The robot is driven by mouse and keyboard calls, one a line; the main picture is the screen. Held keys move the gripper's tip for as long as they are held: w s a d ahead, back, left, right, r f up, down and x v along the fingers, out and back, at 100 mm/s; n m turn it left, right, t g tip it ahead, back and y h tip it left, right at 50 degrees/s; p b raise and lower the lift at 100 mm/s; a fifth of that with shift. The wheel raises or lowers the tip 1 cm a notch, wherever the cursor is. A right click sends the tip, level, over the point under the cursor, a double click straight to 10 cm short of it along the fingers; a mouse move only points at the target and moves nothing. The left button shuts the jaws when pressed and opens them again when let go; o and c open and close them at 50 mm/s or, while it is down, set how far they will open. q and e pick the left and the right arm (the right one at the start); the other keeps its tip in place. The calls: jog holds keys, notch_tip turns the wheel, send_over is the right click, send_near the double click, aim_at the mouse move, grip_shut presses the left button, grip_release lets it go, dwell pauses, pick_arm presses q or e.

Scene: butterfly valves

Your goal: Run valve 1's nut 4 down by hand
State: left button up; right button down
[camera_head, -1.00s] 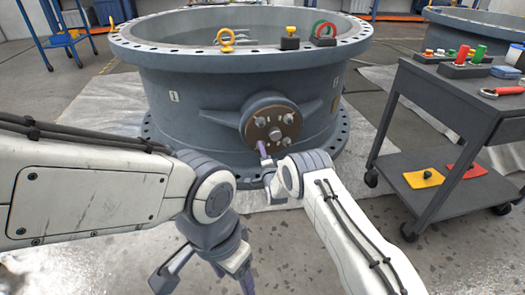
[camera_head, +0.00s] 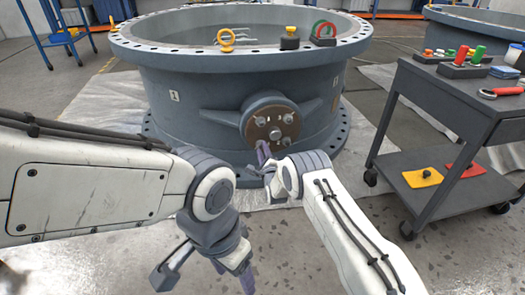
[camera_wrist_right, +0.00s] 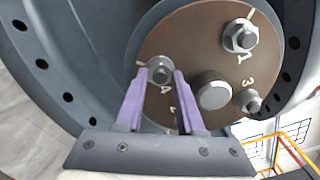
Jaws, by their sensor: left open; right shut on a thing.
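Valve 1 (camera_head: 190,110) is a large grey ring-shaped body with a round brown plate (camera_head: 275,125) on its side. The plate carries several bolts and nuts around a central boss, and it fills much of the right wrist view (camera_wrist_right: 200,45). My right gripper (camera_wrist_right: 160,78) has its purple fingers shut on nut 4 (camera_wrist_right: 160,68), one finger on each side. Nut 1 (camera_wrist_right: 240,37) and nut 3 (camera_wrist_right: 248,100) show to the right. The nut by the number 2 is hidden behind a finger. My left gripper (camera_head: 205,278) hangs open and empty, low in the head view.
A dark cart (camera_head: 440,110) stands at the right with colored parts on top and yellow and red plates on its lower shelf. A yellow eyebolt (camera_head: 226,40) and other small parts sit on the valve's rim. The floor in front is clear.

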jog(key=shift+f+m, duration=0.1)
jog(key=shift+m, duration=0.2)
jog(key=c, duration=0.5)
grip_release()
jog(key=shift+s, duration=0.25)
jog(key=shift+s+d+p, duration=0.35)
jog(key=shift+s+p, duration=0.6)
jog(key=shift+s, duration=0.7)
jog(key=shift+s+d+p, duration=0.35)
jog(key=shift+s+p, duration=0.65)
jog(key=shift+s, duration=0.6)
jog(key=shift+s+d+p, duration=0.35)
jog(key=shift+s+p, duration=0.6)
jog(key=shift+s, duration=0.7)
